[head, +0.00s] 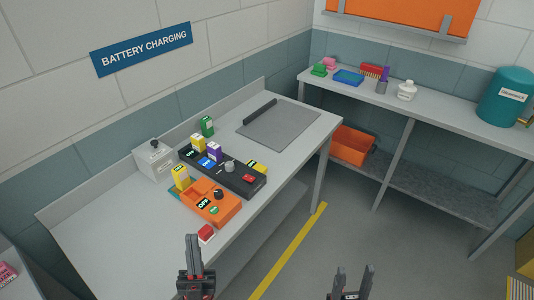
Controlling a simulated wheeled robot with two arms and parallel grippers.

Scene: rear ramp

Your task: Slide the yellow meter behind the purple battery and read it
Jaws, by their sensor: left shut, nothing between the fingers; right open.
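The purple battery (214,152) stands upright in the dark charging strip (238,179) on the grey bench, near the strip's middle. A small flat yellow thing (257,167), which looks like the meter, lies at the strip's far edge toward its right end, right of the purple battery. Its display is too small to read. My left gripper (194,240) is shut and empty, in front of the bench at the bottom of the view. My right gripper (354,274) is open and empty over the floor, right of the bench.
A yellow battery (198,143) and a green battery (207,126) stand near the purple one. A grey box (154,160) stands left. A grey mat (284,124) lies at the bench's far end.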

